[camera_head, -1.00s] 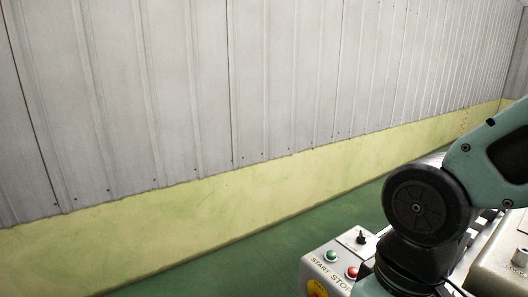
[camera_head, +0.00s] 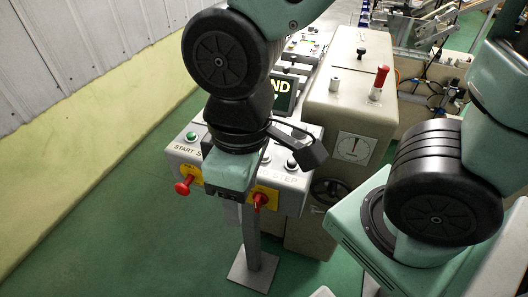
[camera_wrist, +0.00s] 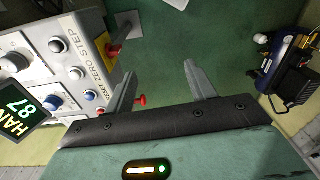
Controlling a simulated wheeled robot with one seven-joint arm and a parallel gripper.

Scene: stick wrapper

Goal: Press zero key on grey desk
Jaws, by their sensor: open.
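The grey desk (camera_head: 297,198) is a grey control box on a post, with printed labels START, STOP and STEP. In the wrist view the desk (camera_wrist: 28,25) is on the left, with "ZERO STEP" printed along its edge. A pale round button (camera_wrist: 75,73) sits beside the word ZERO; I take it as the zero key. My gripper (camera_wrist: 160,68) is open and empty, right of the desk's buttons. In the head view my wrist covers the desk's middle, hiding part of the labels.
Red knobs (camera_head: 184,186) stick out from yellow plates on the desk's front. A lit screen (camera_head: 284,92) stands behind the buttons. A beige machine (camera_head: 335,112) with a red-handled lever is close on the right. Green floor (camera_head: 110,190) is clear to the left.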

